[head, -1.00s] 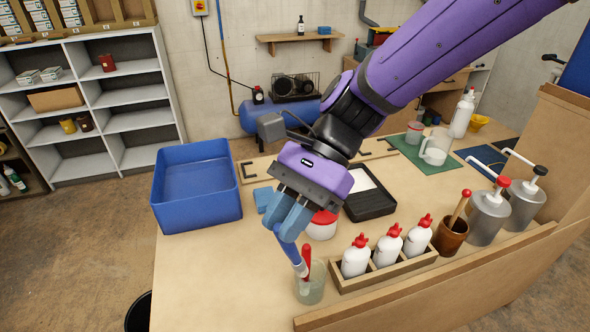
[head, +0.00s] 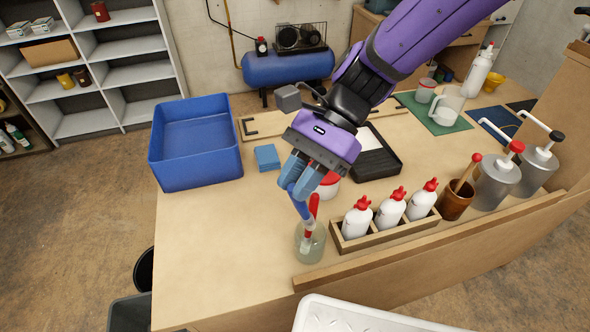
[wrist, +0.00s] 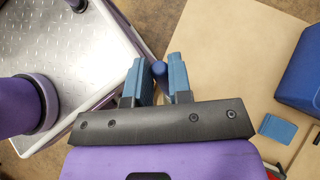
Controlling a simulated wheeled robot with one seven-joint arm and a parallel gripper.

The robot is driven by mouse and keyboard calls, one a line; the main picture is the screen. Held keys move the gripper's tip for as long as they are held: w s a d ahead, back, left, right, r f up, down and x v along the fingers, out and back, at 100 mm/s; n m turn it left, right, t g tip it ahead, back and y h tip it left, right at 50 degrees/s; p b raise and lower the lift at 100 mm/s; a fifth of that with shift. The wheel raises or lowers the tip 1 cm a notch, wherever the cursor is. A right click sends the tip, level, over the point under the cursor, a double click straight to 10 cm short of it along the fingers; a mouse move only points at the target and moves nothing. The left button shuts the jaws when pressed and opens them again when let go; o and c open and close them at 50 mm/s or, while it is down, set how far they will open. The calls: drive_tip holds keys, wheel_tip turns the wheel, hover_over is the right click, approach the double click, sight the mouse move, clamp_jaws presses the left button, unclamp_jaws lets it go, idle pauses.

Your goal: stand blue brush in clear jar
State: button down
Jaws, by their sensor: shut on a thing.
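My gripper (head: 297,180) is shut on the blue brush (head: 300,208) and holds it slightly tilted, lower end down. The rounded blue end of its handle (wrist: 159,71) shows between the two fingers in the wrist view. The clear jar (head: 310,250) stands on the bench below my gripper. The lower end of the blue brush appears to be inside the jar's mouth; whether it touches the bottom cannot be told. A red-handled brush (head: 314,206) also stands in the jar, close beside the blue one.
A wooden rack (head: 377,236) with white red-capped bottles stands just right of the jar. A red-lidded tub (head: 329,186) is behind it. A blue bin (head: 195,160) and blue block (head: 267,157) are to the left. The bench left of the jar is clear.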

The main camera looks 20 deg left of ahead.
drive_tip(key=shift+w+d+f, duration=0.2)
drive_tip(key=shift+w+f, duration=0.15)
drive_tip(key=shift+f, duration=0.95)
drive_tip(key=shift+w+d+f, duration=0.15)
drive_tip(key=shift+w+f, duration=0.2)
drive_tip(key=shift+f, duration=1)
drive_tip(key=shift+w+d+f, duration=0.2)
drive_tip(key=shift+w+f, duration=0.15)
drive_tip(key=shift+f, duration=0.95)
drive_tip(key=c, duration=1)
unclamp_jaws()
drive_tip(key=shift+o, duration=0.2)
drive_tip(key=v, duration=1.1)
drive_tip(key=shift+f, duration=0.15)
